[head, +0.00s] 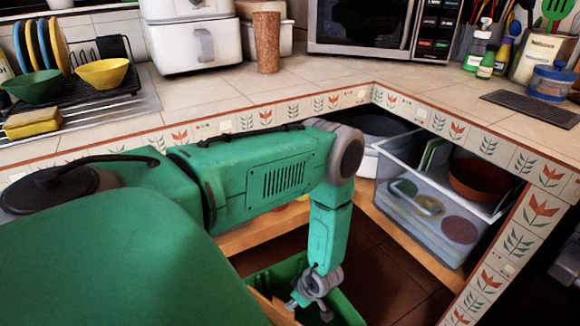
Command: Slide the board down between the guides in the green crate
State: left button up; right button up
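The green crate (350,312) stands low at the bottom of the head view, below the counter, and is cut off by the lower edge. My green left arm reaches down over it. My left gripper (310,303) is small and dark at the crate, its fingers pointing down. A tan flat piece (272,308), possibly the board, shows just left of the gripper, partly cut off. I cannot tell whether the gripper holds it or whether the fingers are shut. The guides are not visible. My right gripper is not in view.
A tiled counter (205,92) runs above and behind the arm. A clear bin (425,225) with dishes stands on the wooden shelf beneath it, right of the forearm. Dark floor (385,280) is open right of the crate. A dish rack (95,92) and microwave (365,25) stand on top.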

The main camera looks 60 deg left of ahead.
pick_arm(q)
jog(key=s+d+r+m+t+h, duration=0.1)
jog(key=s+d+r+m+h, duration=0.1)
jog(key=s+d+r+m, duration=0.4)
jog(key=s+d+r+m+t+h, duration=0.1)
jog(key=s+d+r+m, duration=0.6)
jog(key=m, duration=0.9)
notch_tip(320, 180, up, 4)
jog(key=shift+d+f+h, duration=0.15)
jog(key=shift+d+h, duration=0.05)
jog(key=shift+h, duration=0.4)
jog(key=shift+s, duration=0.1)
